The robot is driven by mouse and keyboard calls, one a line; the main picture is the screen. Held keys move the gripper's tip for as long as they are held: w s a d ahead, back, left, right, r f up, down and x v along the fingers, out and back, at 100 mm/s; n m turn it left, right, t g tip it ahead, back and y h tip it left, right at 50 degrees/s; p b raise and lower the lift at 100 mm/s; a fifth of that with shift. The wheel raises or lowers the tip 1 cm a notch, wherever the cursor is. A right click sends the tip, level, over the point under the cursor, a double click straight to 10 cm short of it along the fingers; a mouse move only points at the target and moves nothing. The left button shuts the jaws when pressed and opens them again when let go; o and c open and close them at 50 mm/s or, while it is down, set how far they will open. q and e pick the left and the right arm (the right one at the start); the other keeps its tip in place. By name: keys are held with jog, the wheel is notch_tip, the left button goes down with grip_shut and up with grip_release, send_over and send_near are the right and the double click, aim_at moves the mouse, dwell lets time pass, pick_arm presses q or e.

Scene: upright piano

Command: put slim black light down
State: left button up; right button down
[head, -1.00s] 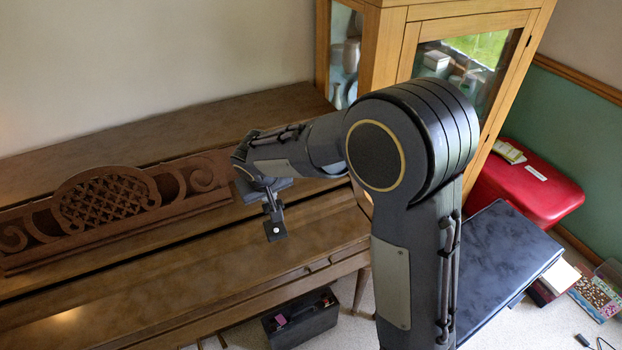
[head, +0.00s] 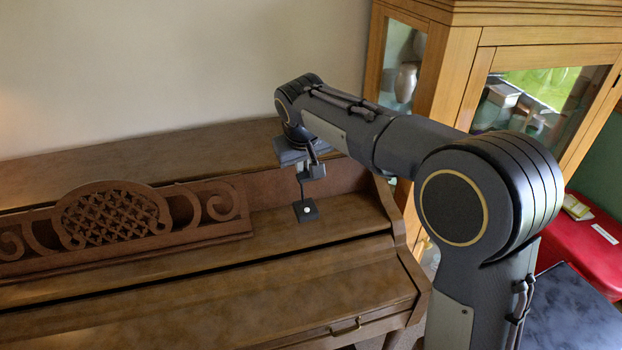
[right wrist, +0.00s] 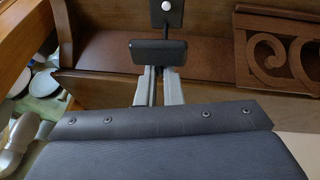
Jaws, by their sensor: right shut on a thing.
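The slim black light (head: 306,210) has a flat square base with a white button, a thin stem and a dark block at its other end. My right gripper (head: 313,163) is shut on it, with the square base hanging below. In the right wrist view the light's dark block (right wrist: 158,54) sits at the tips of the two grey fingers (right wrist: 158,78), and the base shows beyond it. The light is over the right end of the upright piano's wooden top ledge (head: 265,222). I cannot tell whether the base touches the wood. My left gripper is out of view.
The carved music stand (head: 110,215) is left of the light. The piano's raised right side (head: 397,225) is close on the right. A glass-fronted wooden cabinet (head: 455,75) stands beyond it. A red case (head: 590,225) is at far right. The ledge around the light looks clear.

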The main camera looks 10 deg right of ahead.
aim_at(310, 205)
jog(key=x, duration=0.3)
jog(key=d+x, duration=0.1)
jog(key=x, duration=0.2)
jog(key=shift+d+f, duration=0.15)
jog(key=shift+d, duration=0.1)
jog(key=shift+s+f, duration=0.1)
jog(key=shift+f, duration=0.35)
jog(key=c, duration=1.6)
grip_release()
jog(key=shift+o, duration=0.2)
